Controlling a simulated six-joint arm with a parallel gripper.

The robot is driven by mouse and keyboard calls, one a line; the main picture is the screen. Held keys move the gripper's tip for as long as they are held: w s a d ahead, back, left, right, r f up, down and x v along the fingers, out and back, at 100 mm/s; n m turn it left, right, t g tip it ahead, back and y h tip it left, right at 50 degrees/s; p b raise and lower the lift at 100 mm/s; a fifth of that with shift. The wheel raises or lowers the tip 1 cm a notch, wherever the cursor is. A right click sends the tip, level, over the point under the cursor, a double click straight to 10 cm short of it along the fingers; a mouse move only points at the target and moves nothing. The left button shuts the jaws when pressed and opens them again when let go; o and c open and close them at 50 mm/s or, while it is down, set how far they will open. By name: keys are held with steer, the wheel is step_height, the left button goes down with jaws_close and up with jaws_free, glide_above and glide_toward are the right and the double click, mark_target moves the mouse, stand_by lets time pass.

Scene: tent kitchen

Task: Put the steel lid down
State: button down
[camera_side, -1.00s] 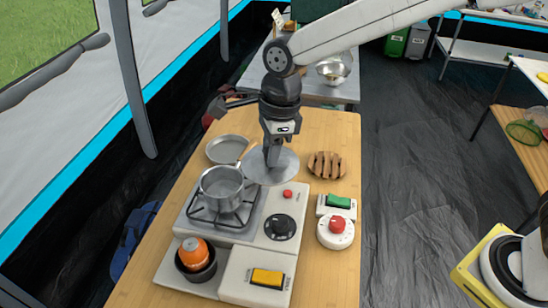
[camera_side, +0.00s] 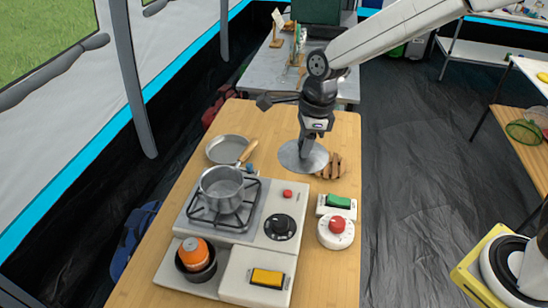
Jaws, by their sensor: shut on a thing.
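The steel lid (camera_side: 292,158) is a round grey disc held in my gripper (camera_side: 305,150). My gripper points down and is shut on the lid near its middle. The lid hangs over the far part of the wooden table, right of the pan and beyond the stove; its exact height above the wood is hard to tell. It covers part of the slatted wooden trivet (camera_side: 334,168) from this view. The steel pot (camera_side: 222,188) stands uncovered on the stove burner, its wooden handle pointing up and right.
A shallow grey pan (camera_side: 228,149) lies behind the pot. The stove (camera_side: 262,212) has a red button and black knob. A green switch (camera_side: 338,202) and red-knobbed timer (camera_side: 335,233) stand right of it. Bare wood (camera_side: 335,130) lies beyond the trivet.

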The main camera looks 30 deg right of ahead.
steer(key=s+d+f+m, duration=0.2)
steer(key=d+f, duration=0.1)
steer(key=d, duration=0.5)
steer(key=s+d+f+m, duration=0.1)
steer(key=d+f, duration=0.3)
steer(key=d, duration=0.5)
steer(key=shift+s+d+m, duration=0.3)
steer(key=shift+s+m, duration=0.05)
steer(key=shift+m, duration=0.15)
steer(key=shift+w+d+f, duration=0.2)
steer(key=shift+w+f, duration=1.35)
steer(key=shift+w, duration=0.7)
steer(key=shift+w+d+f, duration=0.15)
steer(key=shift+w+f, duration=1.4)
steer(key=shift+w, duration=0.65)
steer(key=shift+w+d+f, duration=0.2)
steer(key=shift+w+f, duration=1.35)
steer(key=shift+w, duration=0.7)
